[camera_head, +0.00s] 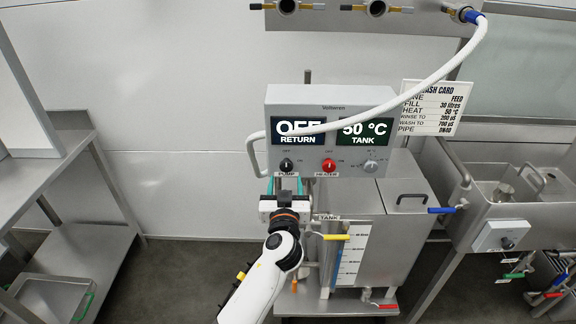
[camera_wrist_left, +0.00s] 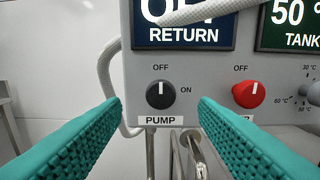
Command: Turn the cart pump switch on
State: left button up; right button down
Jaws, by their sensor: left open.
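The pump switch (camera_head: 286,164) is a black rotary knob on the lower left of the grey control box (camera_head: 335,94). In the left wrist view the pump switch (camera_wrist_left: 160,95) has its white mark pointing up at OFF, with ON to its right and a PUMP label below. My left gripper (camera_head: 285,186) is open, just below and in front of the knob. Its teal fingers (camera_wrist_left: 158,112) stand to either side of the knob, apart from it. My right gripper is not in view.
The red heater knob (camera_wrist_left: 249,94) sits close to the right of the pump knob. A white hose (camera_head: 425,85) crosses in front of the displays, which read OFF RETURN and 50 °C TANK. A steel tank (camera_head: 400,230) stands below the box. A steel table (camera_head: 60,190) is at left.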

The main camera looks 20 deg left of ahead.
aim_at(286, 167)
pick_arm(q)
jog(key=x, duration=0.6)
jog(key=shift+w+f+p, duration=0.1)
jog(key=shift+w+p, duration=0.2)
jog(key=shift+p, duration=0.05)
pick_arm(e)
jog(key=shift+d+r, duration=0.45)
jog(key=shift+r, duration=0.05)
pick_arm(q)
jog(key=c, duration=0.9)
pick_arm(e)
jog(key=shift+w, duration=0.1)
